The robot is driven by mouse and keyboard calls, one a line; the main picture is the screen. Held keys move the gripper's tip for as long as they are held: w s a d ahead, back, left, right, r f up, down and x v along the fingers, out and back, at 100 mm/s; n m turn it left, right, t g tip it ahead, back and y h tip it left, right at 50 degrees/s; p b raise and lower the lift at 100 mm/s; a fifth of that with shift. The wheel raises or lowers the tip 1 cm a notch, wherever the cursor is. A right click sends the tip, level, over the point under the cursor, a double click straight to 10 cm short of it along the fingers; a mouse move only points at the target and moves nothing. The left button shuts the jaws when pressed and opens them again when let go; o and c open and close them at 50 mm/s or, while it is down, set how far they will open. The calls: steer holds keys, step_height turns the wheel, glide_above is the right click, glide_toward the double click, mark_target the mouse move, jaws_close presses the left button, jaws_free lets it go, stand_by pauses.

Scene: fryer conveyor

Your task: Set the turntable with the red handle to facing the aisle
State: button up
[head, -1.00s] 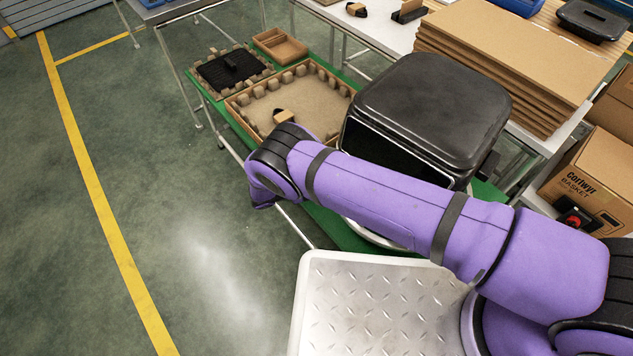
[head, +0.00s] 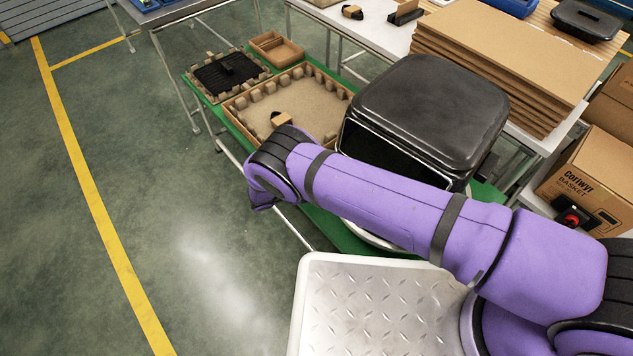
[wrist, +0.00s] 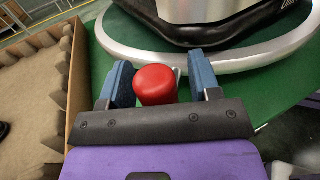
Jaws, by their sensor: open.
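The turntable shows in the wrist view as a pale metal ring (wrist: 247,57) on the green table, with the black fryer body (wrist: 205,30) on top. Its red handle (wrist: 155,84) is a rounded knob at the ring's near side. My gripper (wrist: 163,80) is open, with one blue finger on each side of the red knob. The right finger is a little apart from the knob; whether the left finger touches it I cannot tell. In the head view the black fryer (head: 432,108) faces the left front with its dark open side. My arm hides the handle and most of the ring there.
A cardboard tray (head: 243,100) with padded edges lies left of the fryer, with a black grate (head: 222,72) beyond. Stacked cardboard sheets (head: 500,55) and a basket carton (head: 590,180) stand at right. The floor aisle (head: 150,190) at left is clear.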

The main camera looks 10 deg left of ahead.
steer(key=v, duration=1)
steer(key=shift+s+a, duration=0.2)
steer(key=shift+a, duration=0.15)
steer(key=shift+c, duration=0.5)
